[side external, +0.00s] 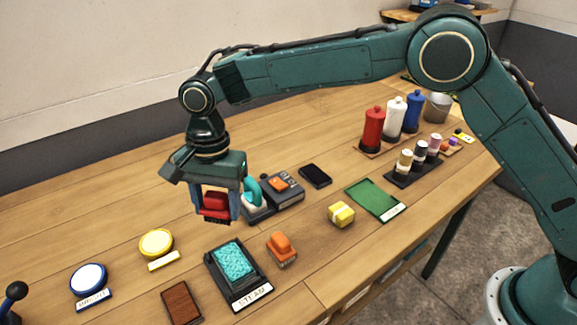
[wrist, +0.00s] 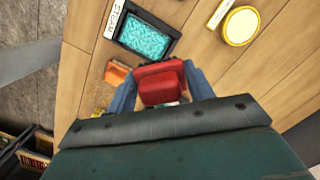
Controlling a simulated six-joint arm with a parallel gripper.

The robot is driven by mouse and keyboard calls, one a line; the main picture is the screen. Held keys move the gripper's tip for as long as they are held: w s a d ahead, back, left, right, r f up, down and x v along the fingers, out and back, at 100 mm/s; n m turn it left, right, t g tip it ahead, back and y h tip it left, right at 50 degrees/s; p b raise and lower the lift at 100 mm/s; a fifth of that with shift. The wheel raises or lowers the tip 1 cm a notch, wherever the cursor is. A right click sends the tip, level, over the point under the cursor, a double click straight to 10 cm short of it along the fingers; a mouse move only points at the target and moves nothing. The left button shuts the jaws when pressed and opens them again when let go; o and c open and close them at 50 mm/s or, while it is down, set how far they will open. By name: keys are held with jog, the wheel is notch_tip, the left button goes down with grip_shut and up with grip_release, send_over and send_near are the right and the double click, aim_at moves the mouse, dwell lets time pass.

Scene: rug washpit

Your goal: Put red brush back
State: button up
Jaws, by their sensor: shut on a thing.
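The red brush (side external: 215,204) hangs between the blue fingers of my gripper (side external: 216,208), above the table. Dark bristles show along its lower edge in the side view. In the wrist view the red brush (wrist: 161,83) sits between the two fingers of my gripper (wrist: 161,88), which is shut on it. An orange brush (side external: 281,248) lies on the table to the right of the turquoise pad; it also shows in the wrist view (wrist: 118,74).
A black tray labelled STEAM (side external: 240,277) holds a turquoise pad (side external: 232,260). Yellow (side external: 156,243) and blue-rimmed (side external: 88,279) round buttons stand left. A brown block (side external: 181,302), yellow block (side external: 341,214), green mat (side external: 374,199), grey device (side external: 283,189) and several bottles (side external: 373,128) occupy the table. The back left is clear.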

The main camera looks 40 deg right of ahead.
jog(key=s+d+r+m+t, duration=0.1)
jog(key=s+d+r+m, duration=0.25)
jog(key=d, duration=0.55)
jog(key=s+d+r+m, duration=0.3)
jog(key=d+r+m, duration=0.2)
jog(key=d, duration=0.4)
send_over(310, 237)
jog(key=f, duration=1.6)
jog(key=shift+d+f, duration=0.15)
jog(key=shift+d, duration=0.05)
jog(key=shift+f, duration=2.15)
jog(key=shift+f, duration=0.15)
jog(key=o, duration=0.9)
jog(key=shift+o, duration=0.2)
